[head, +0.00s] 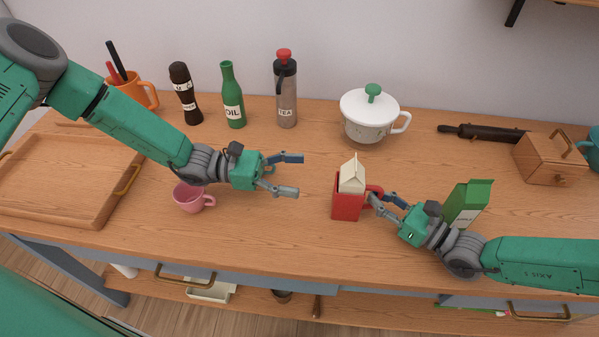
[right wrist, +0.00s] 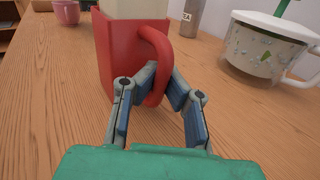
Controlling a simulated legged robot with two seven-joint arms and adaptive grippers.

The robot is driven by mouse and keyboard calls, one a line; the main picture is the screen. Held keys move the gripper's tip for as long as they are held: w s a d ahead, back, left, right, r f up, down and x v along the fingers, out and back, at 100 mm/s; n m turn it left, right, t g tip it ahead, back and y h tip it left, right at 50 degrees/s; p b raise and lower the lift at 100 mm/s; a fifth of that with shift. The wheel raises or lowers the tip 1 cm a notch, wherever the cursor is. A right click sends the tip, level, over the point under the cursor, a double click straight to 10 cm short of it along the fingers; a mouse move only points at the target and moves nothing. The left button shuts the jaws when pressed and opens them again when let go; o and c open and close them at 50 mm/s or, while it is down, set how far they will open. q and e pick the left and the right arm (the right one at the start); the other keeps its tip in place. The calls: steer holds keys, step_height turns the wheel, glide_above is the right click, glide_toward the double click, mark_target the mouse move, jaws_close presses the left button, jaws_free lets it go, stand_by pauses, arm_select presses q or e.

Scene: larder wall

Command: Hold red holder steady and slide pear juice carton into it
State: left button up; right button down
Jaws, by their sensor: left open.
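The red holder (head: 346,207) stands upright on the counter, with its handle on the right. A cream gable-top carton (head: 352,176) sits inside it, its top sticking out above the rim; its label is hidden, so I cannot read whether it is the pear juice. My right gripper (head: 376,199) has its fingers closed on the holder's handle. In the right wrist view the holder (right wrist: 118,55) and the carton's lower part (right wrist: 135,8) show, with the fingertips on either side of the handle. My left gripper (head: 298,175) is open and empty, left of the holder.
A green carton (head: 468,203) stands behind my right wrist. A pink mug (head: 188,199) is below my left forearm, near a wooden tray (head: 60,178). A pot (head: 369,118), tea flask (head: 286,95), oil bottle (head: 233,97) and dark mill (head: 184,95) line the back.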

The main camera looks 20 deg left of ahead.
steer(key=c, duration=1.6)
jaws_free()
steer(key=shift+c, duration=0.2)
